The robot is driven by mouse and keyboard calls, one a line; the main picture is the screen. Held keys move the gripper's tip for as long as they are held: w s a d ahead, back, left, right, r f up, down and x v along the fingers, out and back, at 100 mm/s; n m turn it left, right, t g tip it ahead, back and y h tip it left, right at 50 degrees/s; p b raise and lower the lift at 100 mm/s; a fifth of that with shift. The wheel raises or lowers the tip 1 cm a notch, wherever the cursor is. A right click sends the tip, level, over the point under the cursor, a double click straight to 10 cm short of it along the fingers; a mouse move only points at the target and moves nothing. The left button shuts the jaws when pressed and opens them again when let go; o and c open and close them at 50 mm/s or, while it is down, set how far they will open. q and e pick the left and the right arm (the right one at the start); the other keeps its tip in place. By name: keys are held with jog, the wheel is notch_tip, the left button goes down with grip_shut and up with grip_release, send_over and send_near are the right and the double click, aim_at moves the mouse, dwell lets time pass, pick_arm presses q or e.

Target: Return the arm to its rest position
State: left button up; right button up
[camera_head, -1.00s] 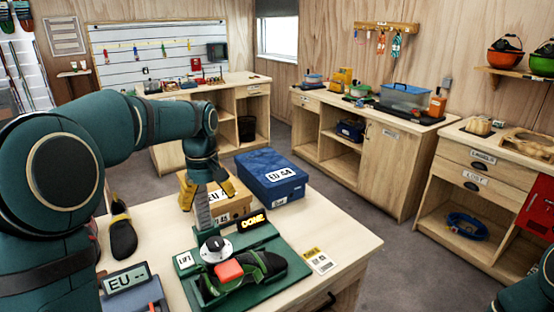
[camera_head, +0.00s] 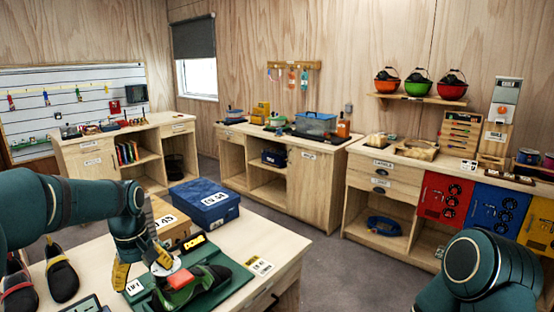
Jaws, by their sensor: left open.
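My left arm comes in from the left, and its left gripper (camera_head: 142,264) points down over the near table (camera_head: 240,262). Its yellow fingers are apart, with nothing seen between them. It appears just behind and left of a green fixture (camera_head: 217,287) that bears a dark green climbing shoe (camera_head: 208,282), a red block (camera_head: 180,279) and a white dial. The right finger overlaps the dial in the picture; I cannot tell whether they touch. Part of my right arm (camera_head: 480,272) shows at the lower right; its gripper is out of view.
A blue shoe box (camera_head: 204,203) and a brown box (camera_head: 170,222) stand behind the fixture. A black DONE sign (camera_head: 194,243) stands beside it. A pair of dark shoes (camera_head: 61,277) is at the left. Open floor lies between the table and the far cabinets.

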pick_arm(q)
jog(key=w+d+f+m, duration=0.2)
jog(key=d+f, duration=0.2)
jog(key=f, duration=0.6)
jog(key=s+d+f+m+h, duration=0.1)
jog(key=s+d+f+m, duration=0.1)
jog(key=s+d+f, duration=0.5)
jog(key=s+d+f+m+h, duration=0.1)
jog(key=s+d+f, duration=0.2)
jog(key=f, duration=0.7)
jog(key=s+d+f, duration=0.2)
jog(key=s+d, duration=0.1)
jog(key=s, duration=0.2)
jog(key=s+d+f+m+t+h, duration=0.1)
jog(key=s+d+f, duration=0.1)
jog(key=s, duration=0.3)
jog(key=shift+d+f+m+h, duration=0.3)
jog(key=shift+d+f, duration=0.1)
jog(key=shift+d, duration=0.05)
pick_arm(e)
jog(key=shift+s+a+f+g, duration=0.1)
jog(key=shift+s+f+g, duration=0.1)
jog(key=shift+s+g, duration=0.1)
pick_arm(q)
jog(key=shift+w, duration=0.1)
